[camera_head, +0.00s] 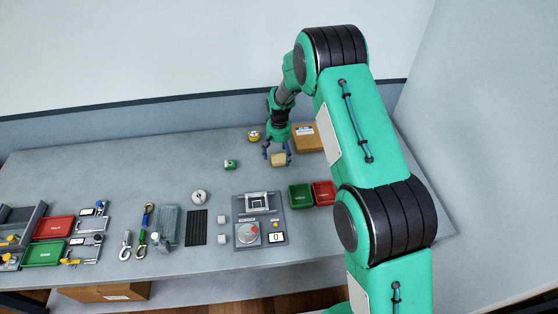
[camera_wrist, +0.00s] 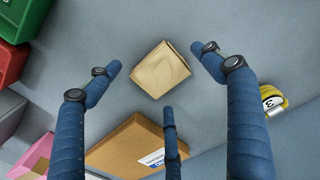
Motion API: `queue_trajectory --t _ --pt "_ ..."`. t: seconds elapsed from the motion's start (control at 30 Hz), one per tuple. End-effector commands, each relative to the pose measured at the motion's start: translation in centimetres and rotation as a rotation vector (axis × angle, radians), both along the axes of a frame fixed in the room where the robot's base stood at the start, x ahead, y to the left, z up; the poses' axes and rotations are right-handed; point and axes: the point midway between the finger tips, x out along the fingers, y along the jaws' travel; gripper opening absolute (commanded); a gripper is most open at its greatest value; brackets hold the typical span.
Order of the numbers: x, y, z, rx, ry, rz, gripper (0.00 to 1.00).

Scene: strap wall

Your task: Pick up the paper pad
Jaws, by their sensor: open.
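The paper pad (camera_head: 278,160) is a small tan, creased block lying on the grey table at the back. It also shows in the wrist view (camera_wrist: 161,70), turned at an angle near the top middle. My gripper (camera_head: 277,149) is just above the pad and points down. In the wrist view its blue fingers (camera_wrist: 156,76) are spread around the pad, two at the sides and one toward the bottom. The fingers are apart and hold nothing. I cannot tell how high the fingertips are above the table.
A brown cardboard box (camera_head: 308,138) stands close to the pad's right. A yellow roll (camera_head: 254,135) and a green item (camera_head: 230,164) lie to the left. Green (camera_head: 300,195) and red (camera_head: 323,193) bins stand in front. The table left of the pad is mostly clear.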

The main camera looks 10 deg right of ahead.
Motion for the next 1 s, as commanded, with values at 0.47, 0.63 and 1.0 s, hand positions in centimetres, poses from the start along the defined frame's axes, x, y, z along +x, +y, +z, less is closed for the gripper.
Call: queue_trajectory --t 0.47,0.63,1.0 --pt "-0.03 0.0 -1.28 0.0 0.0 0.0 0.81" --pt "-0.03 -0.01 -1.28 0.0 0.0 0.0 0.81" --pt "-0.04 0.0 -1.29 0.0 0.0 0.0 0.44"
